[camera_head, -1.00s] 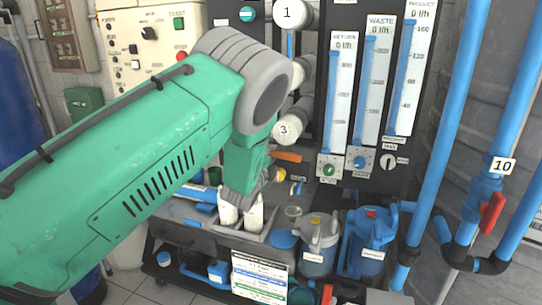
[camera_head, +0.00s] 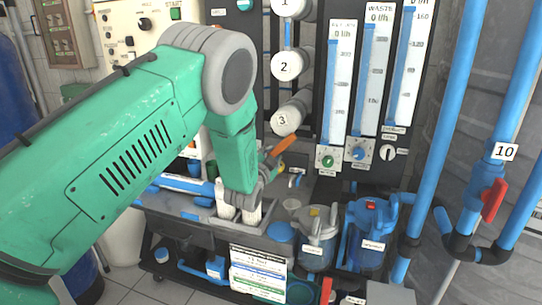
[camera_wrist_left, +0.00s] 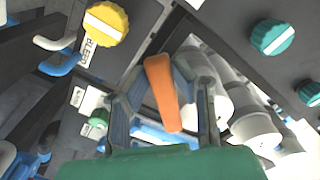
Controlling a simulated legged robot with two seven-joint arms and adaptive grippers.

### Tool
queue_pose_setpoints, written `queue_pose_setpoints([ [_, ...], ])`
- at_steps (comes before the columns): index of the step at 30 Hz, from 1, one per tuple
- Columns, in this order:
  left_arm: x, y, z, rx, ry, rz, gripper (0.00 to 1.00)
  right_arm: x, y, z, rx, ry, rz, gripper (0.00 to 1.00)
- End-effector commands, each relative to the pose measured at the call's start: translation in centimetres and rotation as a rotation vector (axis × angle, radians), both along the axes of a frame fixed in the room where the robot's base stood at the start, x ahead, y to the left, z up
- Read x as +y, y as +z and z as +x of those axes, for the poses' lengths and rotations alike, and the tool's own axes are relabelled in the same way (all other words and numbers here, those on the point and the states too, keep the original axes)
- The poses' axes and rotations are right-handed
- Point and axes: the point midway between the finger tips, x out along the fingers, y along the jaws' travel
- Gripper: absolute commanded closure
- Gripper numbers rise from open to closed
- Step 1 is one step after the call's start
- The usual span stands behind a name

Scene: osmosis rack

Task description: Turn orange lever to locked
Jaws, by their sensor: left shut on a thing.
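The orange lever (camera_head: 284,146) is on the rack, just right of my green left wrist in the head view, with its right end tilted up. In the left wrist view the lever (camera_wrist_left: 162,92) lies between the two grey fingers of my left gripper (camera_wrist_left: 167,78). The gripper is shut on the lever. In the head view my wrist hides the lever's left part and most of the fingers. My right gripper is in neither view.
A yellow knob (camera_wrist_left: 105,23) sits near the lever. White numbered pipes (camera_head: 287,66) stand above it, and flow meters (camera_head: 339,80) to its right. Blue filter housings (camera_head: 368,238) stand at lower right. A red-handled valve (camera_head: 493,200) is at far right.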

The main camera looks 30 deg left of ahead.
Motion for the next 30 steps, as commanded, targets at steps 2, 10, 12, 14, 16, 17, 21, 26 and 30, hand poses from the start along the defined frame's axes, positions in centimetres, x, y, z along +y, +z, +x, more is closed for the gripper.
queue_pose_setpoints([
  [2, -0.2, -0.7, -0.1, -0.007, 0.001, -0.073, 1.0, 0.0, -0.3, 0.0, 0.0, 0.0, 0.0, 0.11],
  [10, -1.0, -1.3, 0.1, -0.065, 0.001, -0.321, 1.0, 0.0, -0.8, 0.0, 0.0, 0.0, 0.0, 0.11],
  [12, -1.2, -1.4, 0.2, -0.08, 0.001, -0.383, 1.0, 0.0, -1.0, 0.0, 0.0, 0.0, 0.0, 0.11],
  [14, -1.4, -1.5, 0.2, -0.092, 0.0, -0.434, 1.0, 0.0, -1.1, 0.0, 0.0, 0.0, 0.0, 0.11],
  [16, -1.6, -1.5, 0.2, -0.104, 0.001, -0.489, 1.0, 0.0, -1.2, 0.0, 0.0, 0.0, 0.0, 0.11],
  [17, -1.7, -1.6, 0.3, -0.109, 0.001, -0.511, 1.0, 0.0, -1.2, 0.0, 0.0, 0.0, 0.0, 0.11],
  [21, -2.0, -1.6, 0.3, -0.131, 0.001, -0.602, 1.0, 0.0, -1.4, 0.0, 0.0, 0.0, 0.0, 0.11],
  [26, -2.4, -1.7, 0.4, -0.149, 0.002, -0.68, 1.0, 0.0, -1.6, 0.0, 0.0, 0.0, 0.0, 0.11],
  [30, -2.5, -1.8, 0.4, -0.158, 0.002, -0.723, 1.0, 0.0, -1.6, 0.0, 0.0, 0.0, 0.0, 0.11],
])
